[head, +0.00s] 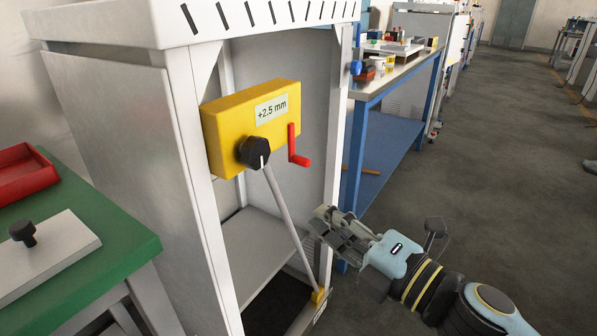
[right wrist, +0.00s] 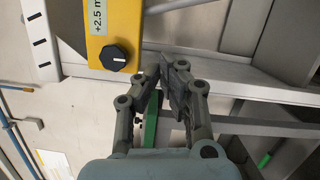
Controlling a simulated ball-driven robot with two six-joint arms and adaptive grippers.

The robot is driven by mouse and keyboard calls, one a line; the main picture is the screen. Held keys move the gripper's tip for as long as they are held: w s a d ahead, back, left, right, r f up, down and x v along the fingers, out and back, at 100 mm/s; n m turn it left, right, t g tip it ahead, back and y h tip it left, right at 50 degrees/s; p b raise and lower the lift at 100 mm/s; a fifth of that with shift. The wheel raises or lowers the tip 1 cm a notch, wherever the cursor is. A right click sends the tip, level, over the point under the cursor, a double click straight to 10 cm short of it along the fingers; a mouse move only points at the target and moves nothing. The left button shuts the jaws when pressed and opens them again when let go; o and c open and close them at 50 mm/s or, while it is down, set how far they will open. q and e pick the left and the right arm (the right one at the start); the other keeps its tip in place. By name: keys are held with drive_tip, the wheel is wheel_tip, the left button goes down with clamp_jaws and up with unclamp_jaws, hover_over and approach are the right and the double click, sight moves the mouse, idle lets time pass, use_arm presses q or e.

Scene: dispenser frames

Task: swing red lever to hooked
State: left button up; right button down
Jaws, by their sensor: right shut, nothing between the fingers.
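The red lever (head: 293,148) is on the right side of a yellow box (head: 222,127) labelled "+2.5 mm", inside a white frame. Its arm hangs down and its handle end turns out to the right. I do not make out the lever in the right wrist view. My right gripper (head: 320,224) is shut and empty, below and to the right of the lever, apart from it, by the frame's right post. My left gripper is not in view.
A pale rod (head: 287,220) slants from the knob down to a small yellow block (head: 319,295). The white frame's right post (head: 333,130) stands between box and open floor. A green table (head: 118,250) is at left; a blue bench (head: 395,130) is behind.

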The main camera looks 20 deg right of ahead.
drive_tip(key=w, duration=1.1)
drive_tip(key=shift+w+a+r+p, duration=0.3)
drive_tip(key=shift+a+r+p, duration=0.05)
drive_tip(key=shift+a+r, duration=0.1)
drive_tip(key=shift+w+d+f+n+b, duration=0.1)
drive_tip(key=shift+d+f+n+b, duration=0.25)
drive_tip(key=shift+b, duration=0.3)
drive_tip(key=shift+a+r, duration=0.1)
